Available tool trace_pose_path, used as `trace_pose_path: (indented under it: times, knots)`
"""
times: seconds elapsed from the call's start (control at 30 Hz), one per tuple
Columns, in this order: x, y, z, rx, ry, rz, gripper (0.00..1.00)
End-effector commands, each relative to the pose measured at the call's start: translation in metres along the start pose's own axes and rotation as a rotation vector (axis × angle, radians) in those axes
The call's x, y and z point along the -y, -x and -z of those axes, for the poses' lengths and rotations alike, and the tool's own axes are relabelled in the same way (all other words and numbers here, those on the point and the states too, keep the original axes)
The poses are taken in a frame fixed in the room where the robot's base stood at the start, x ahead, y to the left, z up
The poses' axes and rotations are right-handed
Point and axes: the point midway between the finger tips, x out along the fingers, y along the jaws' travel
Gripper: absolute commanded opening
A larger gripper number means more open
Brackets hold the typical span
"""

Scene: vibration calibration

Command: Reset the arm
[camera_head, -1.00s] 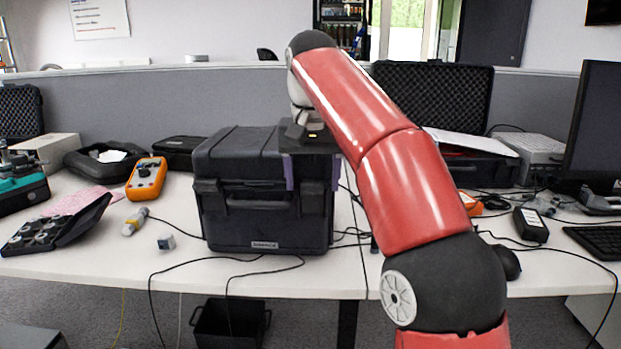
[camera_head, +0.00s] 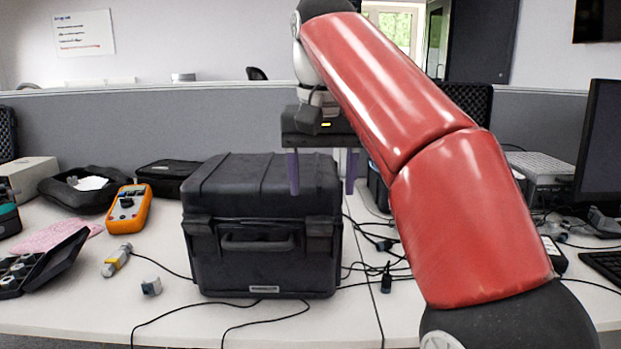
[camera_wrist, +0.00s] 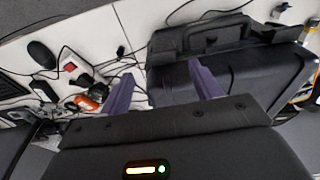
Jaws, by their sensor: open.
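My red arm reaches up and forward from the lower right in the head view. My gripper (camera_head: 322,172) hangs pointing down at the right rear of the black hard case (camera_head: 264,255). Its two purple fingers are apart with nothing between them. In the wrist view, my gripper (camera_wrist: 163,85) shows both fingers spread. I cannot tell whether the gripper touches the case.
An orange multimeter (camera_head: 128,209), a yellow-grey probe (camera_head: 117,260) and a small grey cube (camera_head: 151,286) lie left of the case. Black cables run across the white table. A monitor (camera_head: 600,150) stands at the right. A grey partition (camera_head: 120,130) closes the back.

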Motion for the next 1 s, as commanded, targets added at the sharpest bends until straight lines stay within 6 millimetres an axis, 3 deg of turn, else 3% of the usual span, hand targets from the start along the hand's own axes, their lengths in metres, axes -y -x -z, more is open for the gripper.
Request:
trace_pose_path:
  times: [0.13,0.27,0.47,0.8,1.0]
  knots:
    - [-0.016,-0.011,-0.02,-0.045,0.015,-0.008,0.64]
    - [-0.036,-0.035,-0.045,-0.099,0.027,-0.01,0.64]
    - [-0.07,-0.089,-0.095,-0.177,0.037,-0.007,0.64]
    - [-0.113,-0.203,-0.19,-0.299,0.033,0.009,0.64]
    - [-0.121,-0.237,-0.215,-0.33,0.031,0.013,0.64]
